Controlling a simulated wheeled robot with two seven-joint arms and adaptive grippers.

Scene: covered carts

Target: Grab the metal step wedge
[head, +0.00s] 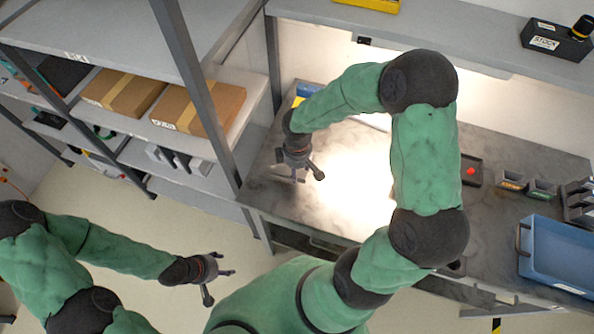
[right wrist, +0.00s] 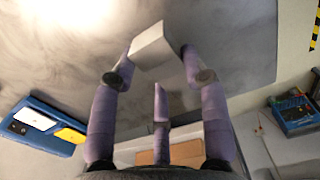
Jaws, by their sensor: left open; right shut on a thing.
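A pale grey metal block, seemingly the step wedge (right wrist: 153,47), is between the fingertips of my right gripper (right wrist: 158,62) in the right wrist view. In the head view my right gripper (head: 302,173) is shut on it over the left part of the grey workbench (head: 267,195). The arm and fingers mostly hide the wedge there, and I cannot tell whether it touches the bench top. The wedge's steps do not show clearly. My left gripper (head: 216,278) is open and empty, over the floor in front of the shelving.
A blue tray with white and yellow items (right wrist: 42,124) lies near the held block. Shelving with cardboard boxes (head: 200,107) borders the left. The bench middle is brightly lit and clear.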

